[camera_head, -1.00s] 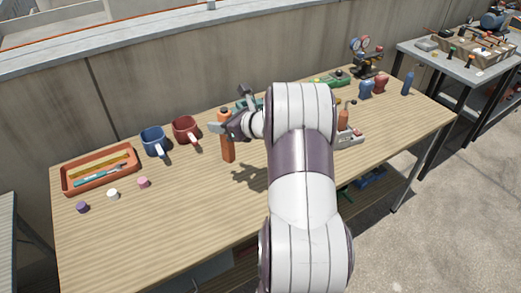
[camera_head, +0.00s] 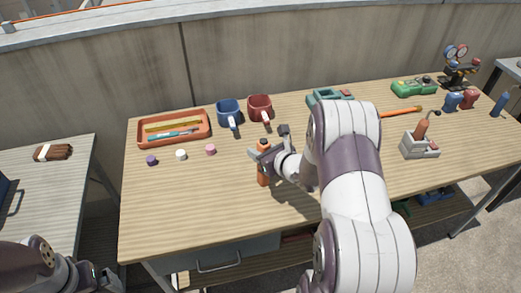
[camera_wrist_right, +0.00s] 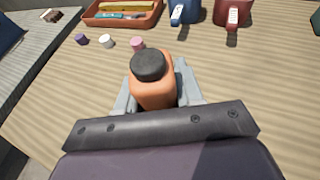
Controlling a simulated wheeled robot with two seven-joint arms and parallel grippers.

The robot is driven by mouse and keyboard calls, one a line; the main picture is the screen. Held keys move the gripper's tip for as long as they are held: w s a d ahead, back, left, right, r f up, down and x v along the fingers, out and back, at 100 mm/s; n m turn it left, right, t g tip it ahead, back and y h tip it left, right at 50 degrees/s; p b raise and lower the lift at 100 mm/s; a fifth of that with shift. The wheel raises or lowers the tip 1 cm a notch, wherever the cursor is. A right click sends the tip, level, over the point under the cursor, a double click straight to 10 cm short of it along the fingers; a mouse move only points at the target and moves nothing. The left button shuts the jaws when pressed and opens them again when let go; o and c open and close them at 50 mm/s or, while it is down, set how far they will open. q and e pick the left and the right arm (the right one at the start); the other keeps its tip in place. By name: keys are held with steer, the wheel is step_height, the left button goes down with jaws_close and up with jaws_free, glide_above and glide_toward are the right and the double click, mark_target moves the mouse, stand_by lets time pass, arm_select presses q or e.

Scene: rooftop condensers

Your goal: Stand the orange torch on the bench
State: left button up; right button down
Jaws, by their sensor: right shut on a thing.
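The orange torch (camera_head: 263,178) is upright in the jaws of my right gripper (camera_head: 264,159), over the front-middle part of the wooden bench (camera_head: 200,220). In the right wrist view the torch's black cap (camera_wrist_right: 149,65) and orange body (camera_wrist_right: 153,94) show between the grey fingers, which are shut on it. Its base is hidden in that view. I cannot tell whether its base touches the bench. Part of my left arm shows at the bottom left of the head view, with its gripper (camera_head: 98,280) too cut off to read.
An orange tray (camera_head: 146,139) and small caps, one pink (camera_head: 210,149), lie to the left. A grey holder (camera_head: 419,147) stands at right. The bench front left is clear.

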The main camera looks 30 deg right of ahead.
steer(key=shift+r, duration=0.1)
steer(key=shift+b, duration=0.3)
steer(key=c, duration=0.7)
jaws_free()
